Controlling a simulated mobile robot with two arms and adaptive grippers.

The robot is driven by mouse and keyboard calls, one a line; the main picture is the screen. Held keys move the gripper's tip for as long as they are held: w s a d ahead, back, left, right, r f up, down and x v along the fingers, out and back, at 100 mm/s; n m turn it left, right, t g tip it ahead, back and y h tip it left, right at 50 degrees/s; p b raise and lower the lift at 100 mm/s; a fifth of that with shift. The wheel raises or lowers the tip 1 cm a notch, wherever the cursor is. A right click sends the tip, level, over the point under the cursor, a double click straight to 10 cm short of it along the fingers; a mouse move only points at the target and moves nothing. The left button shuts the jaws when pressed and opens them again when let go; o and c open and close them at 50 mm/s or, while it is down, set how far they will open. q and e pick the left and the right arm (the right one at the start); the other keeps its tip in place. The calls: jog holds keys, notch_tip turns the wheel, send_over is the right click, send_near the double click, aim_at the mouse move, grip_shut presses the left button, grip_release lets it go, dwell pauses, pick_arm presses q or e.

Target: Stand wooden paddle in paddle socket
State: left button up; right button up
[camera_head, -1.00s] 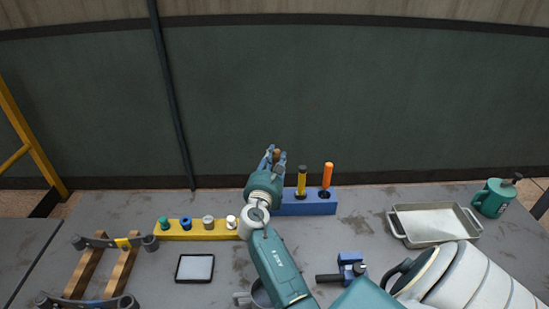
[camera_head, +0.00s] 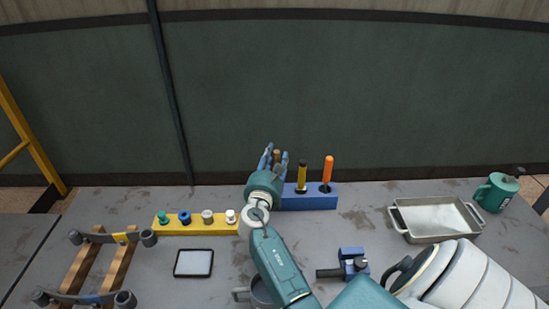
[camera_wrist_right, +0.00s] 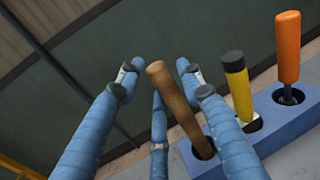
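The wooden paddle's brown handle (camera_wrist_right: 176,104) shows in the right wrist view, its lower end in the left hole (camera_wrist_right: 205,148) of a blue rack (camera_wrist_right: 275,135). That hole appears to be the paddle socket. The handle looks slanted in this view; how deep it sits is hidden. In the head view only the handle's top (camera_head: 277,157) shows between my fingers. My right gripper (camera_head: 276,162) is at the blue rack's left end. In the wrist view its blue fingers (camera_wrist_right: 165,80) are spread around the handle with gaps visible. My left gripper is out of view.
A yellow-handled tool (camera_head: 301,176) and an orange-handled tool (camera_head: 327,171) stand in the blue rack, right of the paddle. A yellow rack (camera_head: 190,228) with several small pieces is left.

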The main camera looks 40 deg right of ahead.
jog(key=shift+o, duration=0.2)
jog(key=v, duration=1.2)
jog(key=shift+r, duration=0.15)
